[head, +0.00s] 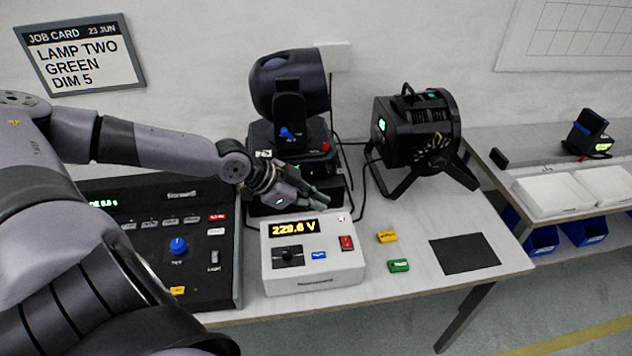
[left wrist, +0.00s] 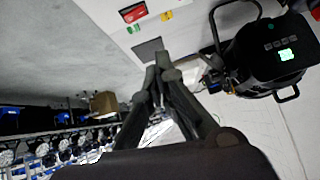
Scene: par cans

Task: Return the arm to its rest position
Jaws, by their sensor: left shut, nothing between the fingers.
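My left arm comes in from the left in the head view. My left gripper (head: 313,199) is over the back of the white power box, in front of the moving-head lamp (head: 287,85). Its fingers are shut and empty. In the left wrist view the closed fingertips of my left gripper (left wrist: 160,66) meet near a dark square mat (left wrist: 147,50). The white power box (head: 312,273) reads 229.6 V and has a red switch (head: 347,243). My right gripper does not show.
A black control desk (head: 205,285) stands left of the box. A par can (head: 415,130) stands at right, also in the left wrist view (left wrist: 262,55). A yellow block (head: 387,237), a green block (head: 398,266) and a dark mat (head: 468,254) lie on the table. A job card (head: 80,55) hangs behind.

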